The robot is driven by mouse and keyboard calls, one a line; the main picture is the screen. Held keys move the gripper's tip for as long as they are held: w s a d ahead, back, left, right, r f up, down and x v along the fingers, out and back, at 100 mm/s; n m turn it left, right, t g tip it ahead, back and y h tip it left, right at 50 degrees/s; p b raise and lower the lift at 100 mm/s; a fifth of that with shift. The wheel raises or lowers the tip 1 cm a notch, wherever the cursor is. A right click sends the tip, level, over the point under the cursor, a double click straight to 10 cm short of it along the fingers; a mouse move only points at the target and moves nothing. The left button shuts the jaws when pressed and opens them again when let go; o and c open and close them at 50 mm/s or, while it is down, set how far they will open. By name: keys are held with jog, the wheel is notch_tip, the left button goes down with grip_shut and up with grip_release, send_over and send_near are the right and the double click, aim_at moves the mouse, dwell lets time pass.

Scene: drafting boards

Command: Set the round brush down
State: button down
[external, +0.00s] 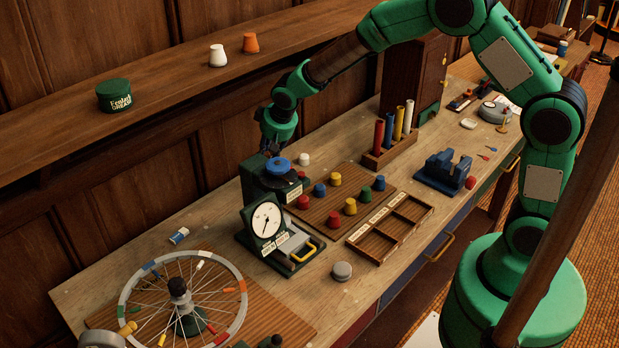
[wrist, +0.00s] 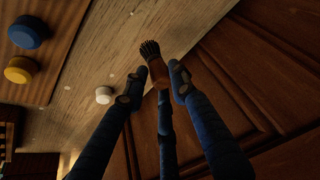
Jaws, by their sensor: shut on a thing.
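The round brush (wrist: 157,72) shows in the wrist view with a brown body and dark bristles pointing to the top of the picture. My gripper (wrist: 157,86) is shut on it, with blue-grey fingers around its brown body. The brush is too small and dark to make out there. I cannot tell how high it is above the bench.
A white knob (external: 303,159) stands on the bench right of my gripper. A brown board (external: 320,214) with coloured knobs, a dial gauge (external: 266,222), a sectioned wooden tray (external: 374,258) and a rack of coloured tubes (external: 377,160) crowd the bench. Wood panelling rises behind.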

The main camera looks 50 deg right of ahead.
notch_tip(320, 180, down, 4)
jog(key=shift+f+b, duration=0.1)
jog(key=shift+b, duration=0.35)
jog(key=shift+w+f, duration=0.15)
jog(key=shift+f, duration=0.2)
jog(key=shift+f, duration=0.25)
jog(key=c, duration=1.4)
grip_release()
jog(key=shift+r, duration=0.1)
jog(key=p+v, duration=0.1)
jog(key=v, duration=1.1)
jog(key=shift+r, duration=0.1)
jog(key=shift+r, duration=0.1)
